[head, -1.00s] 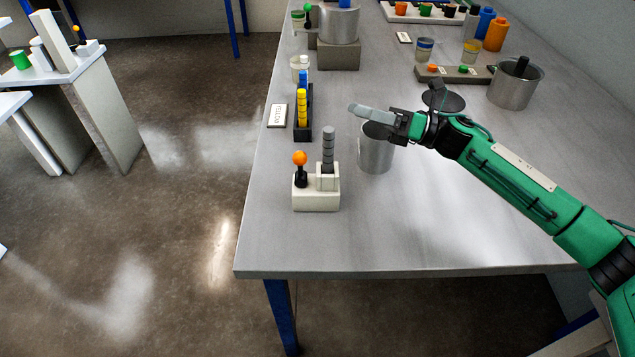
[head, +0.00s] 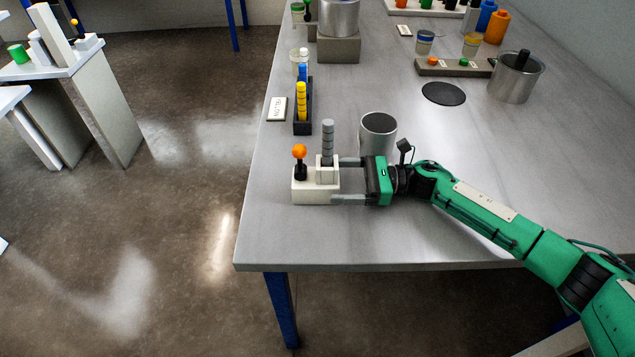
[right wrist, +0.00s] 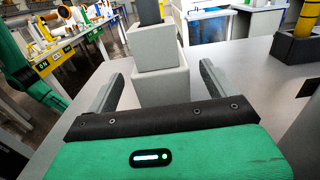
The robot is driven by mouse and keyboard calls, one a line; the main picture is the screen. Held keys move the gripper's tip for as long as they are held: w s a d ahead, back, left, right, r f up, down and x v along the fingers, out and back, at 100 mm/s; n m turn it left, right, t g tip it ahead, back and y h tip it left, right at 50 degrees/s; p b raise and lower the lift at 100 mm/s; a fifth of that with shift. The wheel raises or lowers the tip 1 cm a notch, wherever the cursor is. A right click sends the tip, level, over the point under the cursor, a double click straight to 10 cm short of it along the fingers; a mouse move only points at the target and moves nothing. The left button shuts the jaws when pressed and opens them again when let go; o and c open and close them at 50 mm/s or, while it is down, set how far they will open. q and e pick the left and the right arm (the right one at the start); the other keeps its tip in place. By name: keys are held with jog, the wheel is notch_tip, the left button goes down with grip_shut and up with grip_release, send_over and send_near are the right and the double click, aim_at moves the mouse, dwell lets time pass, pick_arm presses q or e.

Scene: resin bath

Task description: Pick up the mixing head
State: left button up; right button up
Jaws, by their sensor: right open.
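A white stepped block (head: 314,193) stands near the front left of the table. A grey ribbed rod (head: 328,145) stands upright in its raised right part, and an orange ball on a black stem (head: 299,154) stands on its left part. I cannot tell for certain which part is the mixing head. My right gripper (head: 337,180) is open at the block's right side, its fingers pointing left. In the right wrist view, the block (right wrist: 163,86) lies between the spread fingers, with the rod's dark lower end (right wrist: 150,11) above it. No grip shows. My left gripper is not seen.
An open metal cup (head: 377,135) stands just behind my right gripper. A black rack (head: 302,126) with yellow and blue pieces stands behind the block, beside a label card (head: 276,109). A black disc (head: 443,93) lies farther right. The front table area is clear.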

aim_at(316, 179)
jog(key=shift+a, duration=3)
jog(key=c, duration=1.3)
